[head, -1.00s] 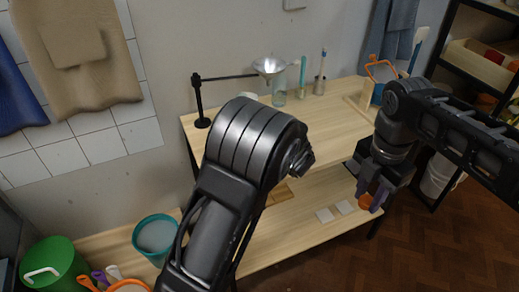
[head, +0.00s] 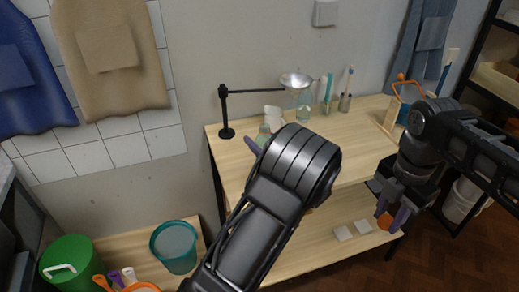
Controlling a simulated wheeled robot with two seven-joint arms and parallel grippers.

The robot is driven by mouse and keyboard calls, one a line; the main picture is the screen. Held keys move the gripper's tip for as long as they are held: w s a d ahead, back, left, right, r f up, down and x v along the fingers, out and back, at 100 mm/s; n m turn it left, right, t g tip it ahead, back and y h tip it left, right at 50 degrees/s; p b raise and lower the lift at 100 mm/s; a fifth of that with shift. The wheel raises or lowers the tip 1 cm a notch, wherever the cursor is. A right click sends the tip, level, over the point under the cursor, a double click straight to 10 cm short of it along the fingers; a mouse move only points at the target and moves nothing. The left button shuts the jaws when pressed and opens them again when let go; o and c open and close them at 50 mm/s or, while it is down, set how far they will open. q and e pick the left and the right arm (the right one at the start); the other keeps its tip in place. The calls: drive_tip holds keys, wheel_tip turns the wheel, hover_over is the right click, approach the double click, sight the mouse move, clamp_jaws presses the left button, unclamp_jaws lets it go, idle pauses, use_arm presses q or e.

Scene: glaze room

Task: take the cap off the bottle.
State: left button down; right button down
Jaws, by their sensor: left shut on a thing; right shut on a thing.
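My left gripper (head: 257,145) is mostly hidden behind my own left forearm; one purple finger shows over the worktop's left part. It is shut on a pale, see-through bottle (head: 264,132), of which only a small upper part shows. My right gripper (head: 393,212) points down in front of the table's right end. It is shut on a small orange cap (head: 385,221), which is apart from the bottle.
A wooden table (head: 355,155) has a funnel (head: 296,80) on a black stand (head: 225,110) above a glass jar (head: 303,106). Brush holders stand behind. Tiles lie on the lower shelf. A teal bucket (head: 174,248) and green bin (head: 72,262) stand at lower left.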

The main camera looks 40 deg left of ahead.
use_arm(q)
wheel_tip(320, 180, down, 4)
drive_tip(key=shift+r, duration=0.2)
use_arm(e)
drive_tip(key=shift+r, duration=0.2)
use_arm(q)
drive_tip(key=shift+f, duration=0.15)
use_arm(e)
drive_tip(key=shift+f, duration=0.1)
use_arm(q)
drive_tip(key=shift+f+b, duration=0.3)
drive_tip(key=shift+f, duration=0.2)
use_arm(e)
drive_tip(key=shift+f, duration=0.35)
use_arm(q)
drive_tip(key=c, duration=0.7)
unclamp_jaws()
